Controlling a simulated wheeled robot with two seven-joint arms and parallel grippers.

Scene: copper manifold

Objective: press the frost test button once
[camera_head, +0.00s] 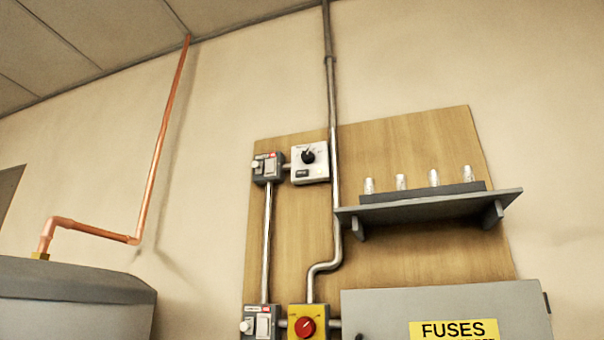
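No part clearly marked as the frost test button can be made out at this size. A pale control box (323,170) with a black knob (308,156) is fixed high on the wooden board; a small dark patch (302,173) sits below the knob, and I cannot tell whether it is a button or a label. A grey switch unit (268,167) with a red mark is to its left. Lower down are a similar grey switch unit (262,324) and a yellow box with a red rotary knob (306,327). Neither of my grippers is in view.
The wooden board (420,257) carries metal conduit (333,110). A grey shelf (430,207) holding several small clear-and-silver cylinders juts out at right. Below it is a grey cabinet labelled FUSES (380,312). A grey tank (70,290) with copper pipe (160,140) stands left.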

